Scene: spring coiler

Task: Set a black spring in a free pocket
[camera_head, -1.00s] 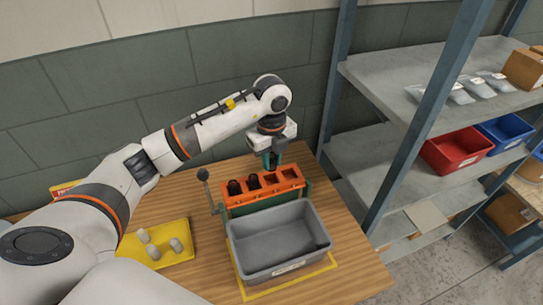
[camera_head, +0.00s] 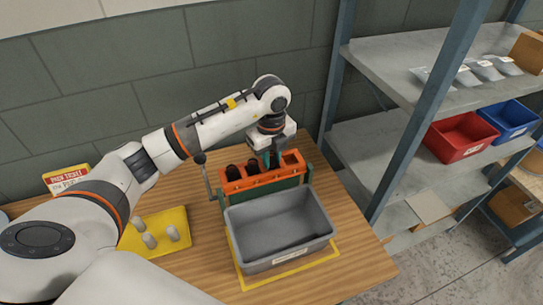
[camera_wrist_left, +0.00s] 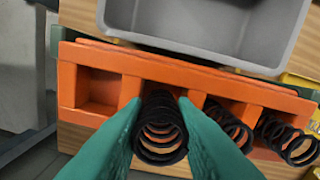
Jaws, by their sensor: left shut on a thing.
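An orange block (camera_head: 292,165) with a row of pockets stands on the wooden table behind a grey bin. In the head view its two left pockets hold black springs (camera_head: 232,172), and the far right pocket is empty. My left gripper (camera_head: 267,160) is over the third pocket from the left. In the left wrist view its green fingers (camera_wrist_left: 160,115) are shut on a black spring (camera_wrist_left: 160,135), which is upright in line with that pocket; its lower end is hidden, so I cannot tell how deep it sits. The empty pocket (camera_wrist_left: 98,90) is beside it. My right gripper is out of view.
The grey bin (camera_head: 318,225) stands in front of the block on a yellow-outlined mat. A yellow tray (camera_head: 130,243) with grey cylinders lies at the left. A lever with a dark knob (camera_head: 199,159) stands at the block's left end. Shelves stand at the right.

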